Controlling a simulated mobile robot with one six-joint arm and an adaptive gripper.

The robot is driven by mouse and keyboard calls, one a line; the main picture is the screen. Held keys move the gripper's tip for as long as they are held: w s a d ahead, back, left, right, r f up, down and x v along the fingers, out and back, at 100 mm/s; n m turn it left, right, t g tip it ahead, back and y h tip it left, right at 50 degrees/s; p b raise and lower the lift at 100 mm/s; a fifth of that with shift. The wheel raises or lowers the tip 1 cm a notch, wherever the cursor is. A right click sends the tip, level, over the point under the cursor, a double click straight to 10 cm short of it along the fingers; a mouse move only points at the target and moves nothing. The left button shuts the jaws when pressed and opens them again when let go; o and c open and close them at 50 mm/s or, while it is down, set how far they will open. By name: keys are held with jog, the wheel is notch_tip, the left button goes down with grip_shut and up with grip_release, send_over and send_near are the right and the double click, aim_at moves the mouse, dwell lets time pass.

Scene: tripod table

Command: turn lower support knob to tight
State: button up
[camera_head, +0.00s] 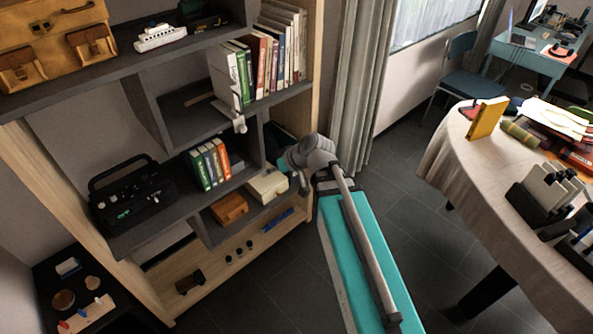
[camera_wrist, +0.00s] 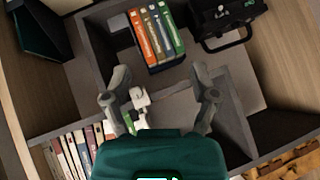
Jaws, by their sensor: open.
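A small white fitting (camera_head: 238,122) with a knob-like end sits at the shelf edge below the tall white and green books. In the wrist view the white fitting (camera_wrist: 141,98) shows between my finger tips, closer to the left finger. I cannot tell whether it is the lower support knob, or whether a finger touches it. My gripper (camera_wrist: 161,82) is open, with both grey fingers spread and nothing held. In the head view my gripper is largely hidden by my arm, in front of the bookcase. The knob's tight or loose marking is not readable.
Shelf boards and uprights surround my gripper closely. Several upright books (camera_wrist: 158,32) and a black radio (camera_head: 130,197) stand on the shelves. A cream box (camera_head: 268,186) lies below. A cloth-covered table (camera_head: 455,165) stands at right; dark tiled floor lies between.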

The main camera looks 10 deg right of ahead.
jog(key=s+d+r+m+g+h+p, duration=0.2)
jog(key=s+d+m+g+h+p, duration=0.1)
jog(key=s+d+h+p, duration=0.1)
jog(key=shift+s+d+r+h+p, duration=0.2)
jog(key=shift+s+d+h+p, duration=0.1)
jog(key=shift+s+d+p, duration=0.75)
jog(key=shift+a, duration=0.15)
jog(key=s+d+m+g+h, duration=0.2)
jog(key=s+d, duration=0.2)
jog(key=shift+d+f+h, duration=0.3)
jog(key=shift+f+h, duration=0.1)
jog(key=shift+f, duration=0.05)
dwell(0.8)
